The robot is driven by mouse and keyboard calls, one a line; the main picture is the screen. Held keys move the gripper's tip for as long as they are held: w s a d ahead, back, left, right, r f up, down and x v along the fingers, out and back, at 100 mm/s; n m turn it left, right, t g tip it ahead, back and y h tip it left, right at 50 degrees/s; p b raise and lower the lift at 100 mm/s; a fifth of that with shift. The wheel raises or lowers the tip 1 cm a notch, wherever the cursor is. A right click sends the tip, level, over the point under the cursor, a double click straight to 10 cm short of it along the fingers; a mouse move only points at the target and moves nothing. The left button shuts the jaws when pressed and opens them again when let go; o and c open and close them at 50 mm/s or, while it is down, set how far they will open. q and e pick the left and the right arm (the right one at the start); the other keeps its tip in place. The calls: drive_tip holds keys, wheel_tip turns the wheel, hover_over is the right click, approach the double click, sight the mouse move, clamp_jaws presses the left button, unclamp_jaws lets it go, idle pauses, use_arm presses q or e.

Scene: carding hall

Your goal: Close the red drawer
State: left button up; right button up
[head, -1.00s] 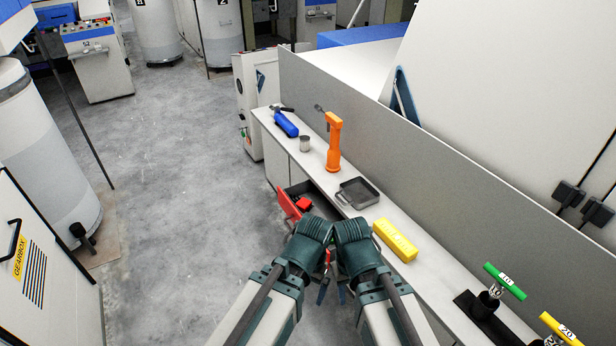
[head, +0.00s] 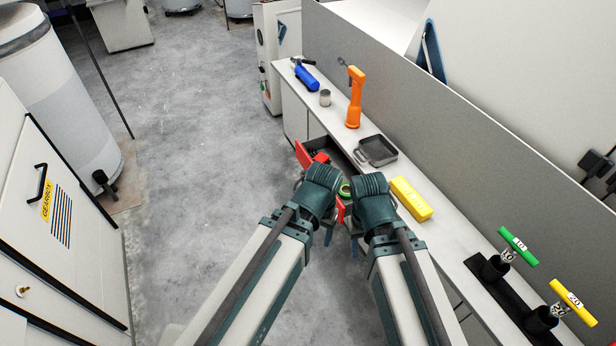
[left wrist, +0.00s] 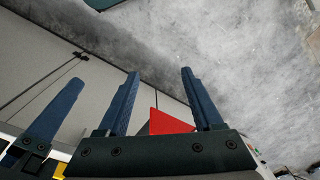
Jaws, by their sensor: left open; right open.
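The red drawer (head: 304,154) stands pulled out from the long bench. Its red front shows above my left gripper (head: 325,222) and again between the two grippers; the middle is hidden behind my left gripper. A green round thing (head: 345,188) shows between the grippers, seemingly in the drawer. My left gripper is open at the drawer front; contact cannot be told. In the left wrist view, a red piece (left wrist: 170,122) shows between its two spread fingers. My right gripper (head: 360,235) is open beside it, to the right, near the bench edge.
Green (head: 518,245) and yellow (head: 573,301) handles stand at right. The floor (head: 210,130) left of the bench is clear.

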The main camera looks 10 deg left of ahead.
use_arm(q)
drive_tip(key=w+a+n+t, duration=0.1)
drive_tip(key=w+a, duration=0.1)
drive_tip(key=w, duration=0.1)
drive_tip(key=w+a+n+t+h, duration=0.1)
drive_tip(key=w+a+n, duration=0.1)
drive_tip(key=w, duration=0.1)
drive_tip(key=w+a+r+n+t+h, duration=0.1)
drive_tip(key=w+a+n, duration=0.1)
drive_tip(key=w, duration=0.2)
drive_tip(key=shift+a, duration=0.4)
drive_tip(key=c, duration=0.7)
drive_tip(key=w+a+n+t, duration=0.1)
drive_tip(key=w+a, duration=0.1)
drive_tip(key=w+a+r+n+t, duration=0.1)
drive_tip(key=w+a, duration=0.1)
drive_tip(key=a, duration=0.1)
drive_tip(key=w+a+r+n+t, duration=0.1)
drive_tip(key=w+a+n, duration=0.1)
drive_tip(key=shift+a+r, duration=0.2)
drive_tip(key=shift+a, duration=0.15)
clamp_jaws()
drive_tip(key=w+d+f+b, duration=0.4)
drive_tip(key=w+f+b, duration=0.3)
drive_tip(key=f+b, duration=0.2)
drive_tip(key=shift+w+d, duration=0.3)
drive_tip(key=shift+f, duration=0.1)
